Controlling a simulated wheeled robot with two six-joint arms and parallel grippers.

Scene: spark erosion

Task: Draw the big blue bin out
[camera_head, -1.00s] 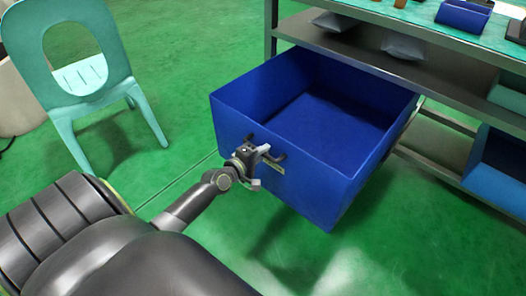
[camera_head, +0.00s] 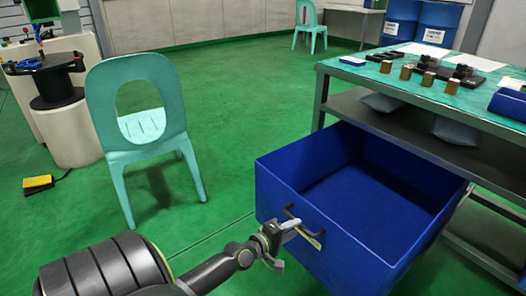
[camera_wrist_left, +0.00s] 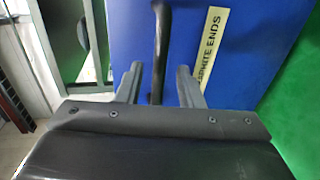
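The big blue bin (camera_head: 330,250) is an open, empty box that stands well out from the shelf under the table. Its front has a dark bar handle (camera_head: 292,212) and a pale label (camera_head: 308,238). My left gripper (camera_head: 284,243) is at this front face, by the handle. In the left wrist view the two fingers (camera_wrist_left: 160,72) are spread, with the dark handle (camera_wrist_left: 161,35) between them and a gap on each side. The label (camera_wrist_left: 211,45) there reads partly "ENDS". My right gripper is in neither view.
A teal chair (camera_head: 145,130) stands left of the bin. The table (camera_head: 400,92) bears several small blocks and dark fixtures; grey bags (camera_head: 455,132) lie on the shelf below. A yellow pedal (camera_head: 38,184) lies far left. Green floor between chair and bin is clear.

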